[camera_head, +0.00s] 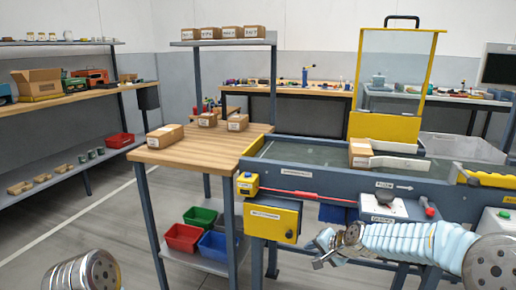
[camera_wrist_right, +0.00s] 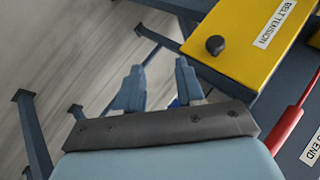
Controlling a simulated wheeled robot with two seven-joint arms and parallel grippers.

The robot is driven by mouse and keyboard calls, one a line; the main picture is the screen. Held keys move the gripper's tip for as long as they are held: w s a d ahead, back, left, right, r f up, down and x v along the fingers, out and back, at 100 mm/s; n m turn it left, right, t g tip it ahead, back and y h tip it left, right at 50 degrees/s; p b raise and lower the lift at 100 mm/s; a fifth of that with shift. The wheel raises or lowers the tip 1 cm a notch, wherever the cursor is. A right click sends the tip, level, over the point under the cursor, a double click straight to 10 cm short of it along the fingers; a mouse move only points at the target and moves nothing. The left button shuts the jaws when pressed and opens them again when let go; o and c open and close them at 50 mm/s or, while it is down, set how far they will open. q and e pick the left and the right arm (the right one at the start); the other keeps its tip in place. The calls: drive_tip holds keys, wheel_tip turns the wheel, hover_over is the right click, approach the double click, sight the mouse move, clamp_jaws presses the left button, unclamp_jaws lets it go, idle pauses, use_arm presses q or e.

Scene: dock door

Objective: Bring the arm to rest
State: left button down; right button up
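My right arm (camera_head: 405,242) reaches in from the lower right, in front of the conveyor's near side. My right gripper (camera_head: 322,252) is at its end, low and just right of the yellow belt tension box (camera_head: 271,220). In the right wrist view the two fingers of the gripper (camera_wrist_right: 158,78) stand apart with nothing between them. The belt tension box (camera_wrist_right: 245,40) with its dark knob (camera_wrist_right: 215,45) is close by there, apart from the fingers. Of my left arm only a round grey link (camera_head: 85,272) shows at the lower left; its gripper is out of view.
The conveyor (camera_head: 335,186) carries a carton (camera_head: 361,150) beside a yellow-framed guard (camera_head: 385,126). A red bar (camera_head: 290,190) runs along its near side. A wooden table (camera_head: 185,156) with cartons stands left, coloured bins (camera_head: 183,237) beneath. The floor at left (camera_head: 100,225) is clear.

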drive_tip(key=s+a+f+n+g, duration=0.2)
drive_tip(key=s+f, duration=0.6)
drive_tip(key=f, duration=0.3)
drive_tip(key=s+a+f+n+g, duration=0.1)
drive_tip(key=s+a+f+g, duration=0.15)
drive_tip(key=s+f, duration=0.7)
drive_tip(key=s+a+f+n+g, duration=0.1)
drive_tip(key=s+f, duration=0.3)
drive_tip(key=s, duration=0.4)
drive_tip(key=s+a+f+n+g, duration=0.1)
drive_tip(key=s+f+n, duration=0.1)
drive_tip(key=s+f, duration=0.3)
drive_tip(key=s, duration=0.3)
drive_tip(key=shift+s, duration=0.2)
drive_tip(key=shift+g, duration=0.25)
